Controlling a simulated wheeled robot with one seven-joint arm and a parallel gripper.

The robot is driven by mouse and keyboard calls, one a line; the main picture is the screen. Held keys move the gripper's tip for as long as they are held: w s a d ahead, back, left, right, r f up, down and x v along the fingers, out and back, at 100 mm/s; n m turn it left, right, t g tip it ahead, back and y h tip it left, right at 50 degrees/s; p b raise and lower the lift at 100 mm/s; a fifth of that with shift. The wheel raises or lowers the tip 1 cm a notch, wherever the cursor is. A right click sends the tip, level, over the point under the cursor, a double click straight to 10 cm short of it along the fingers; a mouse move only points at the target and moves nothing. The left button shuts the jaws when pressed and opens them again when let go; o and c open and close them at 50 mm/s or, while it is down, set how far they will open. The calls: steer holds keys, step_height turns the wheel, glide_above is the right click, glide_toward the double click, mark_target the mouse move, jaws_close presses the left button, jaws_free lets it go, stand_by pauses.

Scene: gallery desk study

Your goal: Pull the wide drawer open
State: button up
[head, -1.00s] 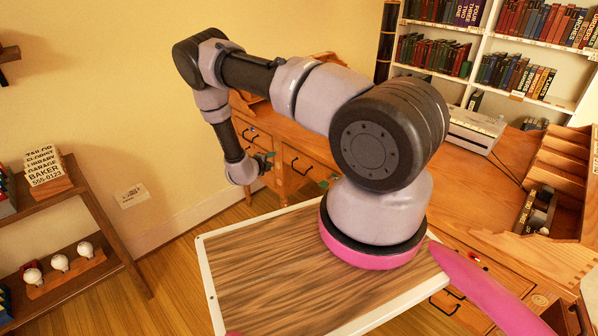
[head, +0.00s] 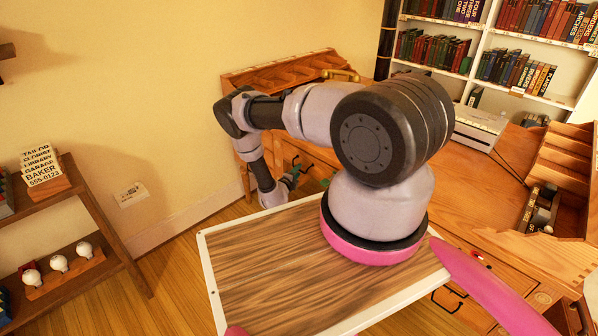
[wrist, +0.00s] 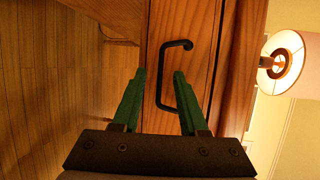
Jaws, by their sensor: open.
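A wooden drawer front (wrist: 200,30) with a dark bent-bar handle (wrist: 163,78) fills the middle of the wrist view. My gripper (wrist: 159,76) is open, with its two green fingers apart. The handle's long bar shows between the fingers, nearer the middle than either tip; I cannot tell whether a finger touches it. In the head view my gripper (head: 292,178) is low in front of the desk's drawer fronts, beyond my wooden-topped base. The arm and gripper partly hide the drawer there. The drawer front looks closed.
The wooden desk (head: 470,165) runs along the back and right, with a white device (head: 480,128) on it. A shelf rack (head: 100,225) stands at the left. A lamp (wrist: 283,58) shows at the wrist view's right. Floor (head: 190,255) is clear between rack and desk.

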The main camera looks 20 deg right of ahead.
steer(key=shift+x, duration=1.05)
jaws_close()
stand_by(0.7)
